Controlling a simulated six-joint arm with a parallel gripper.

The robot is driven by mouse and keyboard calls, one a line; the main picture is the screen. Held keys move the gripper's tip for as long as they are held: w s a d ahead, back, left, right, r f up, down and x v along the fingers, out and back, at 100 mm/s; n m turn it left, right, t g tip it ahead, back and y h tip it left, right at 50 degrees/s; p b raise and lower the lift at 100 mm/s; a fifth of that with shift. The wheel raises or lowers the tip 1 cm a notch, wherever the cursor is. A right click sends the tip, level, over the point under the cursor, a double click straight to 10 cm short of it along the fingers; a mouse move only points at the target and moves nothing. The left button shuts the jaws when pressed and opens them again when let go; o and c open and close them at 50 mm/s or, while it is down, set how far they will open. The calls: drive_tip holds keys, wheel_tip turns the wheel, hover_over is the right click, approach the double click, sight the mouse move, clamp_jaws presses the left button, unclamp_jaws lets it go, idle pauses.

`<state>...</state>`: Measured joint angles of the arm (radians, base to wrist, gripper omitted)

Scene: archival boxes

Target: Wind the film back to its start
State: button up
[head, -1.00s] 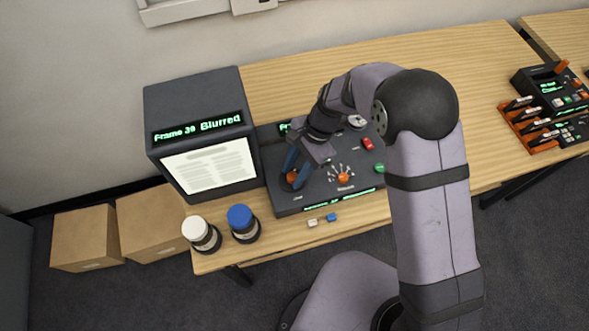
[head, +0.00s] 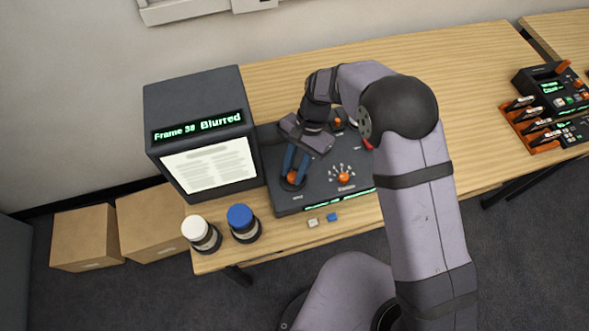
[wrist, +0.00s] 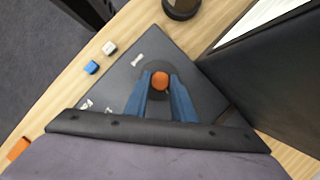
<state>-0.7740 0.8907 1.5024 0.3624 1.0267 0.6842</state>
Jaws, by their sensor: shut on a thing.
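The film reader (head: 200,130) stands at the left of the desk. Its green display (head: 198,126) reads "Frame 38 Blurred" above a lit page. The dark control panel (head: 290,203) lies to its right. My gripper (head: 293,180) points down at the panel's near left and is shut on an orange knob (head: 291,177). In the wrist view the blue fingers (wrist: 161,85) stand on both sides of the orange knob (wrist: 160,80). A second orange knob (head: 344,177), ringed by pale marks, sits to the right. My arm hides part of the panel's far right.
A white-topped jar (head: 201,233) and a blue-topped jar (head: 242,222) stand at the desk's near left edge. A white block (head: 313,222) and a blue block (head: 332,217) lie before the panel. An orange rack (head: 531,137) stands far right. The desk behind is clear.

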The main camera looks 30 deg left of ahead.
drive_tip(key=n, duration=0.2)
drive_tip(key=n+h, duration=0.1)
drive_tip(key=n+h+b, duration=0.1)
drive_tip(key=n, duration=0.1)
drive_tip(key=shift+a+n, duration=0.25)
drive_tip(key=shift+n, duration=0.05)
drive_tip(key=shift+a+r+n+t+h, duration=0.1)
drive_tip(key=shift+n+t+h, duration=0.2)
drive_tip(key=shift+n, duration=0.75)
drive_tip(key=shift+n+t+h, duration=0.2)
drive_tip(key=shift+n+h, duration=0.2)
drive_tip(key=shift+n, duration=0.65)
drive_tip(key=o, duration=1)
drive_tip(key=shift+b+v, duration=1.35)
drive_tip(key=shift+v, duration=2.3)
